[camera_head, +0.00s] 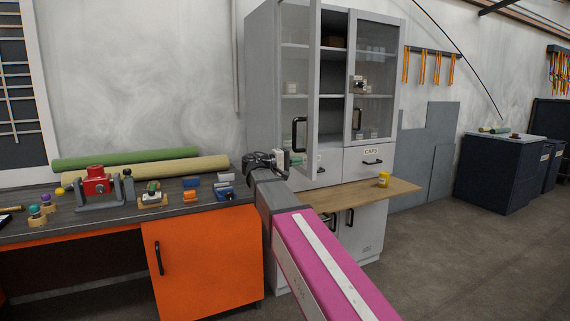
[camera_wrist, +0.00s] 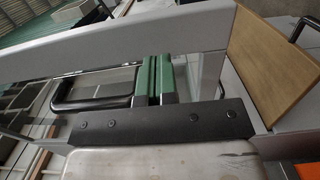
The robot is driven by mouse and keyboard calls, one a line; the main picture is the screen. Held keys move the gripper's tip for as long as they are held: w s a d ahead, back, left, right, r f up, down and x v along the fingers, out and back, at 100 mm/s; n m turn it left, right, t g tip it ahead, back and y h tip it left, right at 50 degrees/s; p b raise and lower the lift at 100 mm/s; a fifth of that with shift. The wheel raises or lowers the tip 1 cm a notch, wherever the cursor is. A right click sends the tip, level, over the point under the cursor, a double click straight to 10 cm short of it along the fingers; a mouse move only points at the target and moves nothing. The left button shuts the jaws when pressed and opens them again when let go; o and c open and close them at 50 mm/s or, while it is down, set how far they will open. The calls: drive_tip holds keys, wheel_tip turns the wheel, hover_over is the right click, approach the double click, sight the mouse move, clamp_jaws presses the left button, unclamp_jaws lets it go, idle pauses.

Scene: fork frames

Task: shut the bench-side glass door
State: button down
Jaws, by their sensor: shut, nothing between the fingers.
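My gripper (camera_head: 297,160) is just below that handle, at the door's lower end. In the wrist view my gripper (camera_wrist: 157,75) shows green fingertips together with nothing between them. They are close beside the door's grey frame (camera_wrist: 110,45) and right of the black handle (camera_wrist: 90,97). I cannot tell whether they touch the door.
The other glass door (camera_head: 372,75) is shut. A wooden ledge (camera_head: 400,188) with a yellow item (camera_head: 384,179) juts out below the cabinet. The workbench (camera_head: 90,219) at left carries a red-and-grey tool (camera_head: 97,185) and small blocks. The floor at right is clear.

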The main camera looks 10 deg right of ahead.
drive_tip(key=shift+x, duration=1.25)
